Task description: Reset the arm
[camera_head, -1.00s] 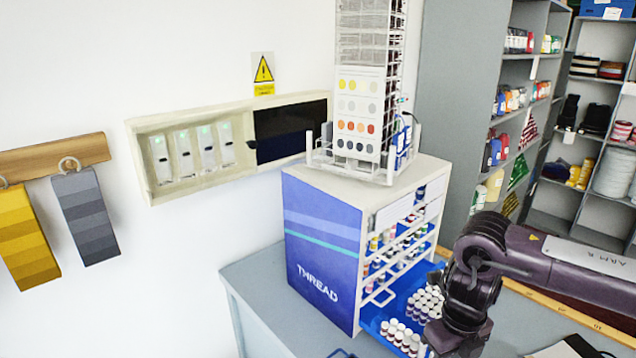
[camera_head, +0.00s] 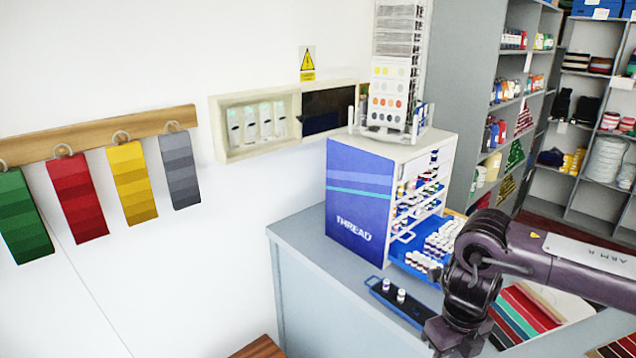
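My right arm (camera_head: 540,255) comes in from the right, dark purple-brown, and bends down over the counter. My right gripper (camera_head: 452,343) is at the bottom of the view, partly cut off. Its fingers do not show clearly, so I cannot tell whether it is open. It hangs in front of the thread cabinet (camera_head: 352,205) and near a dark blue tray (camera_head: 404,310) with two small white-capped spools (camera_head: 400,296). My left gripper is not in view.
The grey counter (camera_head: 300,250) has bare room left of the tray. An open blue drawer (camera_head: 412,262) holds several spools. Coloured swatches (camera_head: 540,312) lie under my arm. A wooden rail (camera_head: 95,140) with hanging swatches is on the wall. Grey shelves (camera_head: 465,100) stand behind.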

